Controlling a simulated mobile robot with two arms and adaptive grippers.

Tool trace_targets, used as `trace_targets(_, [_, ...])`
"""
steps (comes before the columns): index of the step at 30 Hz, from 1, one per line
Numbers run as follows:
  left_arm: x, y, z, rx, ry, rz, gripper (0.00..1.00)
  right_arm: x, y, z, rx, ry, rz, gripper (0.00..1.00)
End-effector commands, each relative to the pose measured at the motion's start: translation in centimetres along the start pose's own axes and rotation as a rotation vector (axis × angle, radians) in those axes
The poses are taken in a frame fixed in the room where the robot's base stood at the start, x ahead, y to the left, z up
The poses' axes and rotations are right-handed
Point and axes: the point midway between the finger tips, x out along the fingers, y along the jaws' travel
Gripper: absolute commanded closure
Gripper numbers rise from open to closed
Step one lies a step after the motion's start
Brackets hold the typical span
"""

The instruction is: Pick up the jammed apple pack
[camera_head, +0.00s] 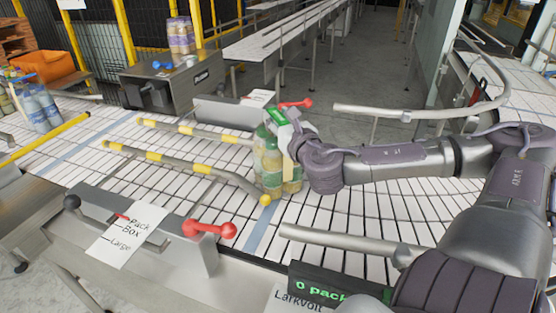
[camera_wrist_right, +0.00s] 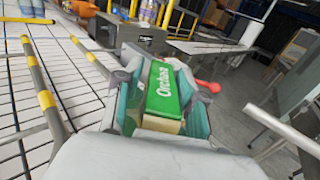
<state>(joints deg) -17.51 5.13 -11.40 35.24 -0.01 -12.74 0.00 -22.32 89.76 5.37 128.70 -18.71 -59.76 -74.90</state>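The apple pack (camera_head: 268,172) is a wrapped group of bottles with green tops and pale yellow-brown contents. It stands about upright on the white conveyor, against or very close to the end of the near guide rail (camera_head: 180,163). My right gripper (camera_head: 284,128) is at the top of the pack, reaching in from the right. In the right wrist view the pack's green label (camera_wrist_right: 162,90) lies between the fingers (camera_wrist_right: 157,85), which straddle the top. Whether they press on it is not clear. My left gripper is not in view.
A second yellow-banded rail (camera_head: 195,132) runs behind. Red-handled clamps (camera_head: 210,228) stand at the near and far conveyor edges. A bottle pack (camera_head: 38,108) stands upstream at left. The conveyor (camera_head: 345,215) right of the pack is clear below my arm.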

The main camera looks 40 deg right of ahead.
Motion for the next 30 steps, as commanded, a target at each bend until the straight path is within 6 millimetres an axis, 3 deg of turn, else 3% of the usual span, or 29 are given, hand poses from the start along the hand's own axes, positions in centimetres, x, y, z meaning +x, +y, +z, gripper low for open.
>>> trace_targets(1, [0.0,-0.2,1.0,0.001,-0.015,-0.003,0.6,0.0,0.0,0.0,0.0,0.0,-0.001,0.73])
trace_targets(3, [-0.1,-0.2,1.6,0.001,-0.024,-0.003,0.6,0.0,0.0,0.0,0.0,0.0,-0.001,0.85])
trace_targets(6, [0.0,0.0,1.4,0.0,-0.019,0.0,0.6,0.0,-0.1,-0.1,0.0,0.001,-0.001,1.0])
trace_targets(15, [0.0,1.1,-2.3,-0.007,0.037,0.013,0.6,0.1,0.0,0.3,0.0,-0.008,0.0,1.0])
trace_targets(23, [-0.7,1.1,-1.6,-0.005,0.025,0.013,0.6,0.1,0.0,1.1,0.002,-0.008,-0.001,1.0])
trace_targets(30, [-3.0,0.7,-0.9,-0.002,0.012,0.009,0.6,0.1,0.0,5.1,0.005,-0.012,-0.001,1.0])
